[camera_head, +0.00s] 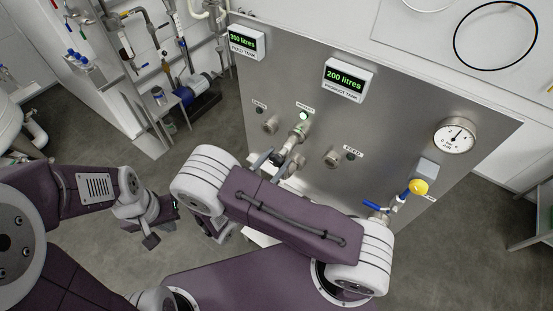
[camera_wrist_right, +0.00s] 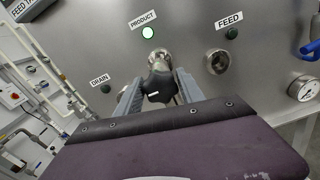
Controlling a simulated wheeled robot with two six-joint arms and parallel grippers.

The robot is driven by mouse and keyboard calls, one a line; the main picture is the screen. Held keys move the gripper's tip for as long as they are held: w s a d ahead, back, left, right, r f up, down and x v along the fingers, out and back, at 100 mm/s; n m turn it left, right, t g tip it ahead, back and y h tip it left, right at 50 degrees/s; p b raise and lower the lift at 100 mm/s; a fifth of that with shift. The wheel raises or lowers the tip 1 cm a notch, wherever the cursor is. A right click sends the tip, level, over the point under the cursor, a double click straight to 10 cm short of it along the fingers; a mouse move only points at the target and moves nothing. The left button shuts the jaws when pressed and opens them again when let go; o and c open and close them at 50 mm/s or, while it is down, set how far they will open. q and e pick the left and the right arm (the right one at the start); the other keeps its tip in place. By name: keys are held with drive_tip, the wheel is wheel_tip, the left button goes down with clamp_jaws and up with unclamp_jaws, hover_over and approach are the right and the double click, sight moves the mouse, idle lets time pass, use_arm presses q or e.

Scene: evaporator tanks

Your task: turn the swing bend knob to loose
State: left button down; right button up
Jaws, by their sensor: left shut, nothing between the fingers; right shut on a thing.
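The swing bend (camera_head: 299,133) is a metal pipe piece at the port under the PRODUCT label on the steel panel. Its black knob (camera_wrist_right: 159,88) sits between the two grey fingers of my right gripper (camera_wrist_right: 158,90) in the right wrist view. My right gripper (camera_head: 272,161) is shut on the knob; in the head view the arm hides part of this area. My left gripper (camera_head: 158,226) is shut and empty, low on the left, away from the panel.
The PRODUCT lamp (camera_wrist_right: 148,33) glows green. The DRAIN lamp (camera_wrist_right: 105,89) and FEED lamp (camera_wrist_right: 232,33) are dark. An open FEED port (camera_wrist_right: 217,61) is to the right. A blue-handled valve (camera_head: 372,205) and a gauge (camera_head: 455,136) are further right.

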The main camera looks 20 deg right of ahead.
drive_tip(key=shift+n, duration=1.2)
drive_tip(key=n+p, duration=0.1)
drive_tip(key=n, duration=0.2)
